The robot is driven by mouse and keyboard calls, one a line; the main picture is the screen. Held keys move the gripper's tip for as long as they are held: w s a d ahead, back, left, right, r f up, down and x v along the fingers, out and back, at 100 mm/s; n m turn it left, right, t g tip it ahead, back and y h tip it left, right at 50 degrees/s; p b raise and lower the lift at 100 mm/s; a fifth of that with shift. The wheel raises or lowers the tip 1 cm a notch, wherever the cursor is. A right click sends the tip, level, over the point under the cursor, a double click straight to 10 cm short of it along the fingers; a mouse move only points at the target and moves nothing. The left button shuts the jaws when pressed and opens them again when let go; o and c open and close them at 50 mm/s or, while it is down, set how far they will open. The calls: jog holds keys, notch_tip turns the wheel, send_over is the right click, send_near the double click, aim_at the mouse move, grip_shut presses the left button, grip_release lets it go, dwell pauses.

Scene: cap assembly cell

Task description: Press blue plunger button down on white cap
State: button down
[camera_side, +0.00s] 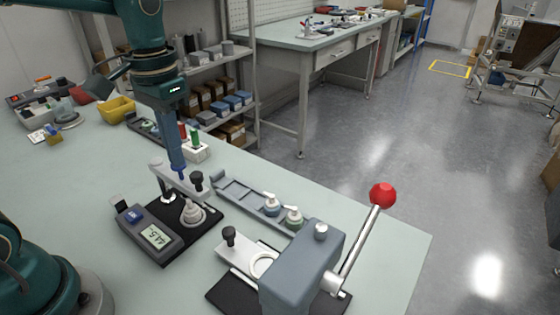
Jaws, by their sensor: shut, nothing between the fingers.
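My gripper (177,166) is shut and empty, pointing straight down with its tip over the metal crossbar of a small test fixture. A small blue plunger button (182,175) shows right at the fingertips; I cannot tell whether they touch it. The white cap (193,213) stands upright under the crossbar (193,189) on the fixture's black base. A grey readout unit (157,236) with a lit display and a blue key is to the left of the cap.
A grey tray (240,197) with two white-topped caps lies to the right. A grey lever press (300,267) with a red ball handle (382,195) stands at the front right. A yellow bin (117,108) is at the back left. Open table lies at left.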

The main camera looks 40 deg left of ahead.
jog(key=shift+r, duration=0.55)
jog(key=shift+r, duration=2.5)
jog(key=shift+d+r, duration=0.1)
jog(key=shift+r, duration=0.15)
jog(key=s+d+r+t, duration=0.1)
jog(key=s+d+t, duration=0.2)
jog(key=s, duration=0.4)
jog(key=s+f+t, duration=0.2)
jog(key=s+f, duration=0.1)
jog(key=f, duration=0.3)
jog(key=shift+d+f+t, duration=0.25)
jog(key=shift+d+t, duration=0.05)
jog(key=shift+d, duration=0.1)
